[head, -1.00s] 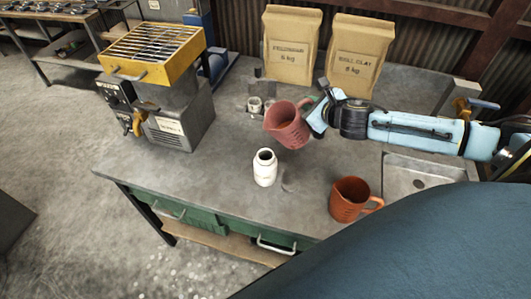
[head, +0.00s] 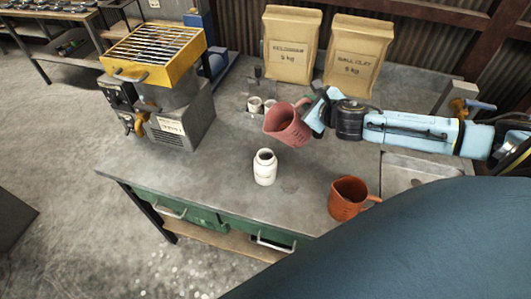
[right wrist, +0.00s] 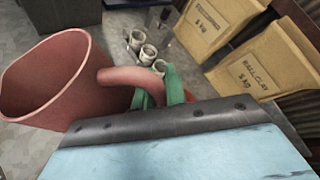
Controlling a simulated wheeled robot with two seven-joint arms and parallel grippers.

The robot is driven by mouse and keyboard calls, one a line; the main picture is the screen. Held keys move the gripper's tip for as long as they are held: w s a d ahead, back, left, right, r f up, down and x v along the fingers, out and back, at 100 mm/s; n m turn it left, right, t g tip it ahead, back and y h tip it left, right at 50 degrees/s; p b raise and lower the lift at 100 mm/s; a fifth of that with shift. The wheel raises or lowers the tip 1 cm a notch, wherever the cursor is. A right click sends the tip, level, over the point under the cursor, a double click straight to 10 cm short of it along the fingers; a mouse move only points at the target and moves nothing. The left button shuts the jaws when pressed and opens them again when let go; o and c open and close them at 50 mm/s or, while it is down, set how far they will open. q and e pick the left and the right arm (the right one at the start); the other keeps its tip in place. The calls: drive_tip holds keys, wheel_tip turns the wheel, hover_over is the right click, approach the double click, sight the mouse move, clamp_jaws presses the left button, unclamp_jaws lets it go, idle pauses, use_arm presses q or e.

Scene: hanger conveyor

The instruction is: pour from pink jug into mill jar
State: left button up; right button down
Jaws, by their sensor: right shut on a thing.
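The pink jug (head: 286,126) is held above the bench by its handle, tilted with its mouth toward the left. It also shows large at the left of the right wrist view (right wrist: 48,82). My right gripper (head: 312,112) is shut on the jug's handle; its green fingers (right wrist: 160,92) show around the handle in the right wrist view. The white mill jar (head: 265,168) stands upright and open on the bench, below and slightly left of the jug in the head view, apart from it. No stream shows from the jug. My left gripper is not in view.
An orange-brown jug (head: 347,198) stands at the bench's front right. Small pale jars (head: 255,104) stand behind the pink jug. A yellow-topped machine (head: 152,50) is at the left. Two paper bags (head: 357,54) stand at the back. A sink (head: 405,172) is at the right.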

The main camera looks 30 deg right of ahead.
sight(301, 100)
drive_tip(key=shift+a+r+n+h+p, duration=0.15)
drive_tip(key=shift+r+n+h+p, duration=0.2)
drive_tip(key=shift+p, duration=0.25)
drive_tip(key=shift+a+r+n+p, duration=0.15)
drive_tip(key=shift+r+n+p, duration=0.1)
drive_tip(key=shift+p, duration=0.2)
idle(0.6)
drive_tip(key=shift+w+a+r+n+h+p, duration=0.15)
drive_tip(key=shift+a+n+h+p, duration=0.1)
drive_tip(key=shift+n+h+p, duration=0.25)
drive_tip(key=shift+a, duration=0.15)
drive_tip(key=shift+a+r+n+h, duration=0.1)
drive_tip(key=shift+a+n+h, duration=0.1)
drive_tip(key=shift+n+h, duration=0.1)
drive_tip(key=shift+a, duration=0.15)
idle(0.3)
drive_tip(key=shift+a+n+h, duration=0.25)
drive_tip(key=shift+n, duration=0.15)
